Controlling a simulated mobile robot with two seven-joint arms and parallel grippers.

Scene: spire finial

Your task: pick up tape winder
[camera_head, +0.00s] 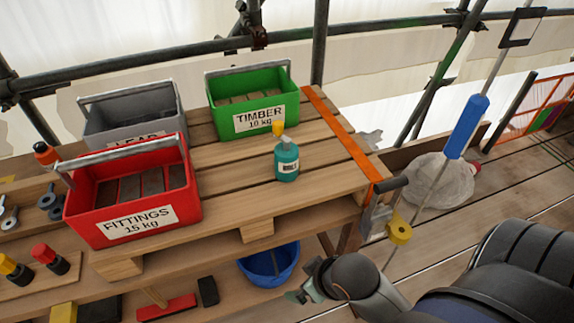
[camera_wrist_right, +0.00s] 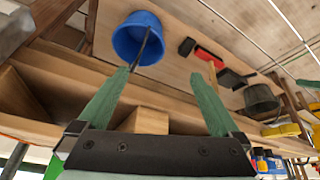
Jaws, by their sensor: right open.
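A grey metal device with a yellow disc, which looks like the tape winder (camera_head: 378,219), is at the right end of the wooden bench, by the orange strip. My right gripper (camera_head: 304,288) is below and left of it in the head view, beside the bench's front edge and right of the blue bucket. In the right wrist view the green fingers of this gripper (camera_wrist_right: 160,73) are spread apart with nothing between them. I cannot make out the tape winder in that view. My left gripper is not in view.
The slatted bench (camera_head: 330,185) carries red (camera_head: 100,225), green (camera_head: 287,110) and grey (camera_head: 150,107) crates and a teal bottle (camera_head: 286,163). A blue bucket (camera_head: 270,268) stands below; it also shows in the wrist view (camera_wrist_right: 128,45). A blue-sleeved pole (camera_head: 467,127) rises beside the winder.

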